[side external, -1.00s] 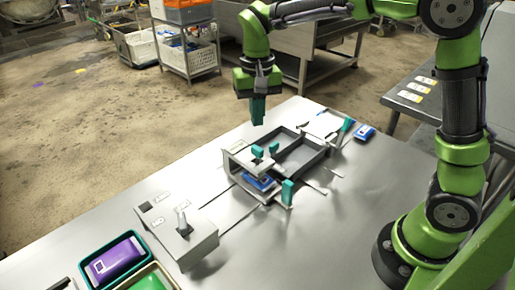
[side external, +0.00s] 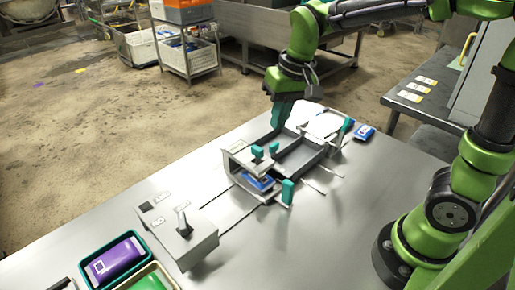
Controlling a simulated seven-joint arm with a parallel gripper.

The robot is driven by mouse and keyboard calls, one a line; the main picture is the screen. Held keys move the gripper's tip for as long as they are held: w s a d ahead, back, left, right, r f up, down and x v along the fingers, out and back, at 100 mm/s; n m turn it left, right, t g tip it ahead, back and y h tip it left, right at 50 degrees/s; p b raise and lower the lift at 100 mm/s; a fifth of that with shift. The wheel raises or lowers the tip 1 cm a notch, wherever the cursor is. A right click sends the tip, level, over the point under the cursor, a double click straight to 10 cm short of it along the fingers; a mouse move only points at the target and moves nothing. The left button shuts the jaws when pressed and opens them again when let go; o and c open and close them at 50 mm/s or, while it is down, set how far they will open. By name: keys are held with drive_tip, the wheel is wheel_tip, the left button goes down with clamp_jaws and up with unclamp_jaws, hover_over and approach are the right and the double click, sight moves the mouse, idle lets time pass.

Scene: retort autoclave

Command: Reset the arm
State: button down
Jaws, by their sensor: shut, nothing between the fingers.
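My gripper (side external: 280,122) has teal fingers that are closed together with nothing between them. It points down over the far left side of the grey metal frame (side external: 319,155) on the steel table. Whether the fingertips touch the frame I cannot tell. A press-like fixture (side external: 230,160) with teal knobs stands at the frame's near end, with a blue pouch (side external: 260,183) lying inside it, partly hidden. A teal handle (side external: 288,191) stands upright at the fixture's near right.
A grey box with a lever (side external: 183,240) stands at the table's near left. Another blue pouch (side external: 365,131) lies at the table's far right. The table (side external: 320,240) is bare at the front.

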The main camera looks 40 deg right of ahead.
drive_tip(key=s+d+r+t, duration=0.1)
drive_tip(key=s+t, duration=0.1)
drive_tip(key=s, duration=0.3)
drive_tip(key=s+d+r+t, duration=0.1)
drive_tip(key=s+t, duration=0.2)
drive_tip(key=s, duration=0.3)
drive_tip(key=shift+s+d+r+y, duration=0.25)
drive_tip(key=shift+r+y, duration=0.1)
drive_tip(key=shift+y, duration=0.05)
idle(0.3)
